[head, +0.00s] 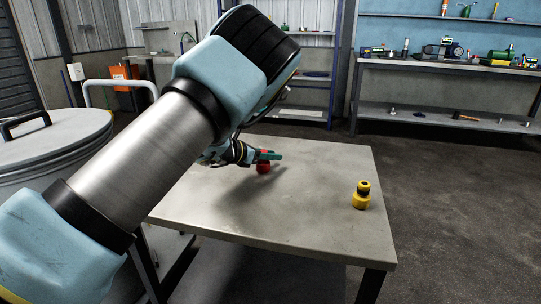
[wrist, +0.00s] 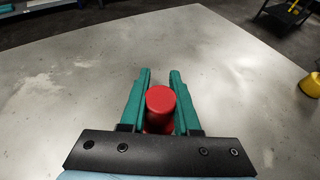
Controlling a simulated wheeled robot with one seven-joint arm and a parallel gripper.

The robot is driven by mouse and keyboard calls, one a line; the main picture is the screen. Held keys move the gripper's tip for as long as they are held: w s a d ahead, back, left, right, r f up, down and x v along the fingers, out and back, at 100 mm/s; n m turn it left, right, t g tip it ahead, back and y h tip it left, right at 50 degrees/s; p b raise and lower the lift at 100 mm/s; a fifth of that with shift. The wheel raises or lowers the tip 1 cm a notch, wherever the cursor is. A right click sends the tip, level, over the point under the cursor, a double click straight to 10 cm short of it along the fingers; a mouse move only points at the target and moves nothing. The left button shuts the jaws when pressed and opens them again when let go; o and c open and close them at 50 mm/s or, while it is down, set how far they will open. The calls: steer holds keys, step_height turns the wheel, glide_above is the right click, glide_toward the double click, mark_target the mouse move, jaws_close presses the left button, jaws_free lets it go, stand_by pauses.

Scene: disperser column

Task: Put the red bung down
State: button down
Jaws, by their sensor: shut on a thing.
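The red bung (head: 263,168) is at my gripper over the grey table (head: 310,215) in the head view. In the wrist view the red bung (wrist: 160,104) sits between the two green fingers. My gripper (wrist: 160,98) is shut on it. In the head view my gripper (head: 266,155) is low over the left-middle part of the tabletop. The bung's underside is close to the surface; I cannot tell whether it touches. Its lower part is partly hidden by the fingers and the black bracket in the wrist view.
A yellow and black fitting (head: 361,196) stands upright on the table's right side; its yellow part shows at the wrist view's right edge (wrist: 311,85). The tabletop between is clear. A large grey drum (head: 50,145) stands left of the table. Shelves (head: 440,110) with tools stand behind.

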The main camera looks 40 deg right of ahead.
steer(key=c, duration=0.6)
jaws_free()
steer(key=shift+c, duration=0.2)
